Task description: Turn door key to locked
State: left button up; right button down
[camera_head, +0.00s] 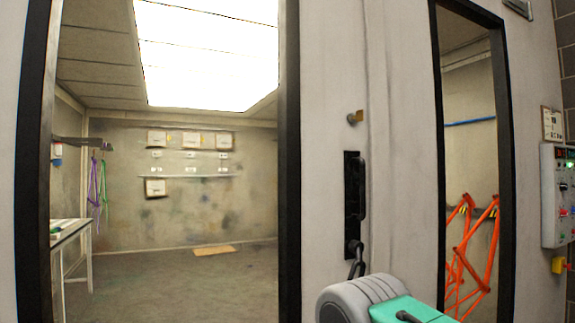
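A small brass-coloured key (358,116) sits in a round lock on the light grey door panel (325,60), above the handle. It is too small to tell its turn exactly. A black vertical door handle (354,195) is mounted below the key. My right arm comes in from the bottom right, with a grey and teal link in front of the door. Dark finger parts of my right gripper (357,262) show above that link, by the lower end of the handle and well below the key. Whether they touch the handle is unclear. My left gripper is not in view.
A large window (170,190) on the left shows a lit booth with a table (72,232) and wall shelf. A narrow window on the right shows orange frames (468,250). A control box (560,195) is on the far right wall. The panel around the key is clear.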

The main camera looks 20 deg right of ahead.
aim_at(351, 117)
jog(key=l, duration=0.95)
jog(key=i+l, duration=0.1)
jog(key=l, duration=0.9)
